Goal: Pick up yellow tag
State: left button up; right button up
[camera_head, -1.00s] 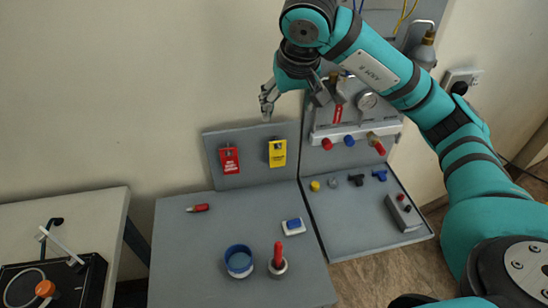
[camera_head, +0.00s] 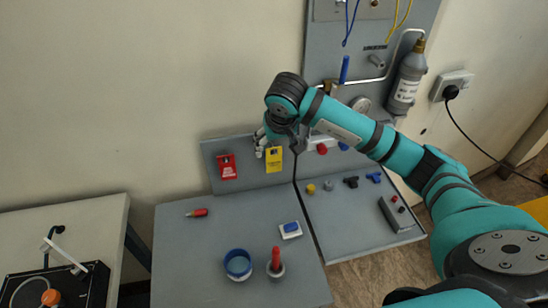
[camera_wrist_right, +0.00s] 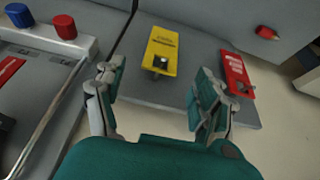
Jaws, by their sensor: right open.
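The yellow tag (camera_head: 273,160) hangs on the grey upright back panel, to the right of the red tag (camera_head: 227,167). My right gripper (camera_head: 266,148) is at the tag's upper left in the head view. In the right wrist view the yellow tag (camera_wrist_right: 162,50) lies ahead of and between the open fingers of my right gripper (camera_wrist_right: 155,95). The fingers look empty and apart from the tag. The red tag (camera_wrist_right: 236,72) shows beyond the right finger. My left gripper is not in view.
The grey board (camera_head: 190,270) holds a red-handled tool (camera_head: 276,262), a blue round container (camera_head: 238,262), a blue-and-white block (camera_head: 290,229) and a small red item (camera_head: 198,212). A panel with knobs and a grey bottle (camera_head: 407,80) stands at the right.

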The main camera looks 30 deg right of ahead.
aim_at(274, 149)
jog(key=x, duration=0.3)
jog(key=shift+w+f+p, duration=0.15)
jog(key=shift+w+p, duration=0.05)
jog(key=shift+p, duration=0.2)
jog(key=shift+c, duration=0.2)
jog(key=c, duration=0.9)
